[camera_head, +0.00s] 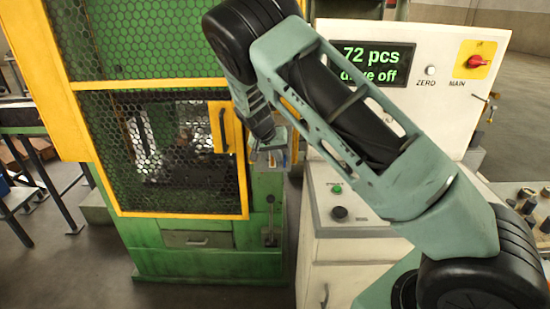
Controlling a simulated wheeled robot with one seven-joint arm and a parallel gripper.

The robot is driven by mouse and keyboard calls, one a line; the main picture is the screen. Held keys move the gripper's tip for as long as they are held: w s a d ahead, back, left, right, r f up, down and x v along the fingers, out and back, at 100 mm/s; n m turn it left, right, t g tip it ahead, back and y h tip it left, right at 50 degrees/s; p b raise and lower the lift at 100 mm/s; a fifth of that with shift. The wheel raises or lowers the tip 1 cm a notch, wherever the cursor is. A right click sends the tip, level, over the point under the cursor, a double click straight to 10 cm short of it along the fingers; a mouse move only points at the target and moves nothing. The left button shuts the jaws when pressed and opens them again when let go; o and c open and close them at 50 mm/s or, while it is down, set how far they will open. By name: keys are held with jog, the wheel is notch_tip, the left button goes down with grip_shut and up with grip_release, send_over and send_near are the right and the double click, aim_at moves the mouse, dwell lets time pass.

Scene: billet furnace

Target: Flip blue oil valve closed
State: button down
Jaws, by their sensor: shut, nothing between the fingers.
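My gripper (268,142) is at the right edge of the green machine, beside the yellow-framed mesh guard. It is small and partly hidden by my wrist, and it is shut with nothing seen in it. I cannot clearly make out a blue oil valve; it may be hidden behind my gripper and wrist. A small lever (269,225) stands upright on the green front column below my gripper, apart from it. Its colour looks grey, and I cannot tell whether it is part of the valve.
The white control cabinet (325,225) stands close on the right, with a green-text display (350,52) and a red main switch (479,62). A side table with dark parts (529,205) is at far right. Open floor lies front left.

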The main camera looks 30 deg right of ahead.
aim_at(286, 156)
jog(key=y+b, duration=0.1)
jog(key=s+d+t+y+b, duration=0.1)
jog(key=b, duration=0.1)
jog(key=shift+d+m, duration=0.25)
jog(key=shift+m, duration=0.15)
jog(key=t+y+b, duration=0.1)
jog(key=b, duration=0.2)
jog(key=d+t+y+b, duration=0.1)
jog(key=b, duration=0.2)
jog(key=shift+s+d+f+m+y, duration=0.1)
jog(key=shift+s+f+m+y, duration=0.1)
jog(key=shift+s+m+y, duration=0.15)
jog(key=t+y+b, duration=0.1)
jog(key=y+b, duration=0.1)
jog(key=b, duration=0.5)
jog(key=s+d+m+t+y+b, duration=0.1)
jog(key=t+y+b, duration=0.1)
jog(key=b, duration=0.4)
jog(key=d+t+y+b, duration=0.1)
jog(key=y+b, duration=0.1)
jog(key=b, duration=0.5)
jog(key=shift+s+d+f+m+t+b, duration=0.15)
jog(key=shift+s+f+m+t+b, duration=0.1)
jog(key=shift+s+t+b, duration=0.1)
jog(key=shift+r+p, duration=0.6)
jog(key=shift+r, duration=0.2)
jog(key=shift+r, duration=0.1)
